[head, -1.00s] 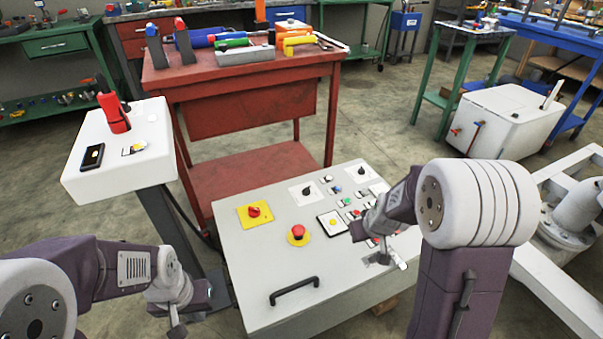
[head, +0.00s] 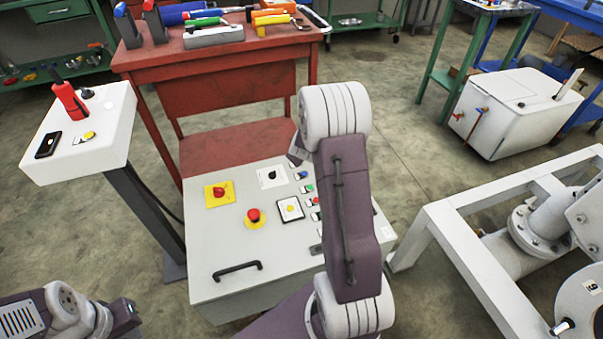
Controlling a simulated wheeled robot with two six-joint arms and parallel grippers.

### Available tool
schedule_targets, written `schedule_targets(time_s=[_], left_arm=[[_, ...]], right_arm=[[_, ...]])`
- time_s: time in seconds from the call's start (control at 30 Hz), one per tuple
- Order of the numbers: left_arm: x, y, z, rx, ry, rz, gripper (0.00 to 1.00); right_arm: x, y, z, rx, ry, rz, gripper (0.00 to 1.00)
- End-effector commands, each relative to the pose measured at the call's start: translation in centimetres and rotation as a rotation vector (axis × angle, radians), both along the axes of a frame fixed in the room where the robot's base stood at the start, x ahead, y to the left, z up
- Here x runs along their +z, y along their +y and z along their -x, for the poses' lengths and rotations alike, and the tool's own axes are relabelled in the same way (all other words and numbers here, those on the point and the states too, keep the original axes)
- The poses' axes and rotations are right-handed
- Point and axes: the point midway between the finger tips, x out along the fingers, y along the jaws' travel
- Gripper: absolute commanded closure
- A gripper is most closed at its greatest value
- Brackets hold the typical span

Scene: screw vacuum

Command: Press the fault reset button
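The grey sloped control panel (head: 230,250) stands in front of me. It has a red knob on a yellow square (head: 219,194), a red mushroom button on a yellow disc (head: 254,216), a yellow button in a black-framed plate (head: 290,209), and a black selector (head: 271,175). Labels are too small to read, so I cannot tell which is the fault reset button. My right arm covers the panel's right part and hides its gripper. My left wrist is at the bottom left; its fingertips do not show.
A white pedestal box (head: 95,125) with a red handle stands left of the panel. A red workbench (head: 215,65) with tools is behind. A white frame with pipework (head: 465,255) stands at the right. A black handle (head: 237,269) is on the panel's front.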

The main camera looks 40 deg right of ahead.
Motion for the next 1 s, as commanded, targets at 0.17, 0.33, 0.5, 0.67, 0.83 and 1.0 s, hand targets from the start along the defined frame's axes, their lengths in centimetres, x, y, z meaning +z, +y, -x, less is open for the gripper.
schedule_targets(time_s=[0.17, 0.33, 0.5, 0.67, 0.83, 1.0], left_arm=[[-1.4, 0.0, 0.0, 0.0, 0.0, 0.0, 1.0], [-3.7, 0.0, 0.0, 0.0, 0.0, 0.0, 1.0], [-6.3, 0.0, 0.0, 0.0, 0.0, 0.0, 1.0], [-8.5, 0.0, 0.0, 0.0, 0.0, 0.0, 1.0], [-9.5, 0.0, 0.0, 0.0, 0.0, 0.0, 1.0], [-9.4, 0.0, 0.0, 0.0, 0.0, 0.0, 1.0]], right_arm=[[-1.2, 0.0, 0.0, 0.0, 0.0, -0.001, 1.0], [-3.1, 0.0, 0.0, 0.001, -0.001, 0.0, 1.0], [-5.3, 0.0, 0.0, 0.001, -0.001, 0.0, 1.0], [-7.3, 0.1, 0.0, 0.002, 0.001, -0.001, 1.0], [-8.7, 0.0, 0.0, 0.001, 0.0, -0.001, 1.0], [-8.7, 0.0, 0.0, 0.0, 0.0, -0.001, 1.0]])
